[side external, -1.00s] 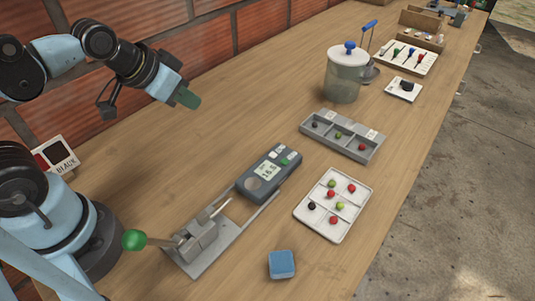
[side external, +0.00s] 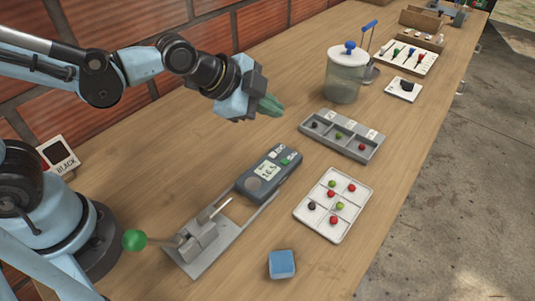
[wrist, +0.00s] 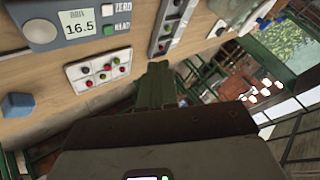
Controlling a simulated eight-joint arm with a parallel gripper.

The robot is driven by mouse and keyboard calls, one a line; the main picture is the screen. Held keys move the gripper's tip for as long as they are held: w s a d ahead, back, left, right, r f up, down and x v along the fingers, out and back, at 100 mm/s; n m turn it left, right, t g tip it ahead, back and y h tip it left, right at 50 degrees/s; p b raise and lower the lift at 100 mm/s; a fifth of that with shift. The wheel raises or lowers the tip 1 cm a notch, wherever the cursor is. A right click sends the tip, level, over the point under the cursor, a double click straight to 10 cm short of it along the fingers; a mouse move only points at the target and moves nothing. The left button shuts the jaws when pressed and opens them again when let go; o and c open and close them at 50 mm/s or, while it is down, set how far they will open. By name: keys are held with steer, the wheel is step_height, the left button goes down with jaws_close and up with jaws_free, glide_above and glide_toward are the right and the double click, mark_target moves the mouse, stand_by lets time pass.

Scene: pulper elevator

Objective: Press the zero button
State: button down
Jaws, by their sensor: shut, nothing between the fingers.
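The grey meter (side external: 268,173) lies on the wooden table, with a lit display that reads 16.5 in the wrist view (wrist: 78,24). The white zero button (side external: 273,155) is at its far end, beside the green read button (side external: 285,161). In the wrist view the zero button (wrist: 107,11) sits next to a ZERO label, above the green button (wrist: 108,30). My gripper (side external: 272,106) has green fingers, shut and empty. It is in the air above and beyond the meter, touching nothing. The fingers also show in the wrist view (wrist: 157,75).
A white tray (side external: 312,227) of coloured berries and a grey compartment tray (side external: 309,131) lie right of the meter. A lidded jar (side external: 345,90) stands behind.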

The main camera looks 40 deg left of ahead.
steer(key=shift+f, duration=0.15)
steer(key=shift+f, duration=4.3)
steer(key=shift+f, duration=0.1)
steer(key=shift+f, duration=0.3)
steer(key=shift+f, duration=0.35)
steer(key=shift+r, duration=0.8)
steer(key=shift+r, duration=2.5)
